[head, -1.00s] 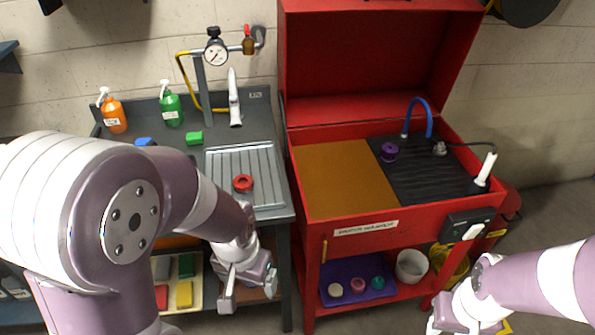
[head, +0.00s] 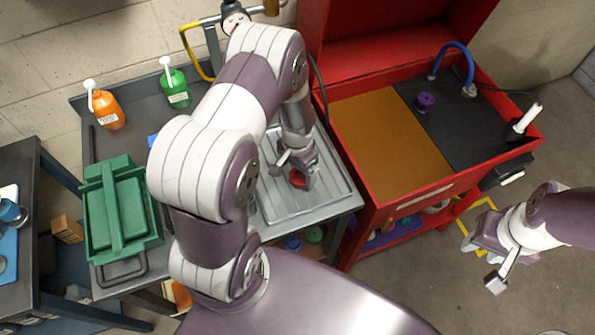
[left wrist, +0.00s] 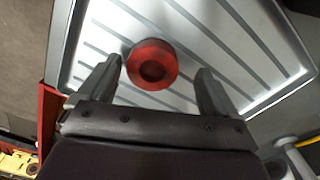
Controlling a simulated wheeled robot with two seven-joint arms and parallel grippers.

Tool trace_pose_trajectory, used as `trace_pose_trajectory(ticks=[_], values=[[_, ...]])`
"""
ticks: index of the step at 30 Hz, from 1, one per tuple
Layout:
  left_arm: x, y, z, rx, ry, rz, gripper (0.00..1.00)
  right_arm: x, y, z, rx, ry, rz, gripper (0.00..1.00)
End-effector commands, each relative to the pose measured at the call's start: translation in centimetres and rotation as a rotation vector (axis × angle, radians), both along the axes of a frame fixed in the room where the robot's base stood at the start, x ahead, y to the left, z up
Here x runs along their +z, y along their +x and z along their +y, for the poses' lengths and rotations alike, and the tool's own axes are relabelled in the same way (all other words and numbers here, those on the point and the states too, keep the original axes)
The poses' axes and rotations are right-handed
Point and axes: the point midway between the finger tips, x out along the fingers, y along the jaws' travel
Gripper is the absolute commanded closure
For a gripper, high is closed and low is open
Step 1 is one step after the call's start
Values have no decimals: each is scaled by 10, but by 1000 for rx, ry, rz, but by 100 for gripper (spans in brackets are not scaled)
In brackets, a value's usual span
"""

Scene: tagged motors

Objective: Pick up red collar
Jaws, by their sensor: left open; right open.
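The red collar (left wrist: 152,64) is a short ring with a round hole, lying on the ribbed metal drainboard. In the head view the red collar (head: 298,179) is partly hidden by my left gripper (head: 294,170), which is just over it. In the left wrist view my left gripper (left wrist: 160,84) is open, and the collar shows between and slightly beyond its two fingertips. The fingers do not appear to touch it. My right gripper (head: 484,266) is open and empty at the right, over the floor.
The drainboard (head: 335,190) has a raised rim. A red parts washer (head: 455,185) with a purple part (head: 425,102) stands close on the right. A green toolbox (head: 122,215), an orange bottle (head: 106,110) and a green bottle (head: 175,86) are on the bench to the left.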

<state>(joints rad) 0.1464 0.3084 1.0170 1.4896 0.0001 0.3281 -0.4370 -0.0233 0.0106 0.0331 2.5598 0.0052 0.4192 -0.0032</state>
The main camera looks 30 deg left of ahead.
Motion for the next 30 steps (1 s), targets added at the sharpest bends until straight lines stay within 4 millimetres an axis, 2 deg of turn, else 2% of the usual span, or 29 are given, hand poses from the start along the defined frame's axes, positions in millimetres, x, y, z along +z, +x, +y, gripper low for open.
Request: trace_pose_trajectory(ticks=[3,8,9,14,15,16,25,30], values=[[-10,0,0,0,0,0,8,2,0,0,0,0,1,57],[-11,0,0,0,1,-1,8,1,0,0,0,0,1,57],[-11,0,0,0,1,-1,11,1,0,0,0,0,1,57],[-11,0,0,0,1,-1,63,1,0,0,0,0,1,57],[-11,0,0,0,1,-1,76,1,0,0,0,0,1,57],[-11,0,0,0,0,-1,82,1,0,0,0,0,1,57],[-7,1,0,1,1,-3,83,0,0,0,0,0,1,57],[12,2,0,1,1,-7,83,-6,0,0,0,0,1,57]])
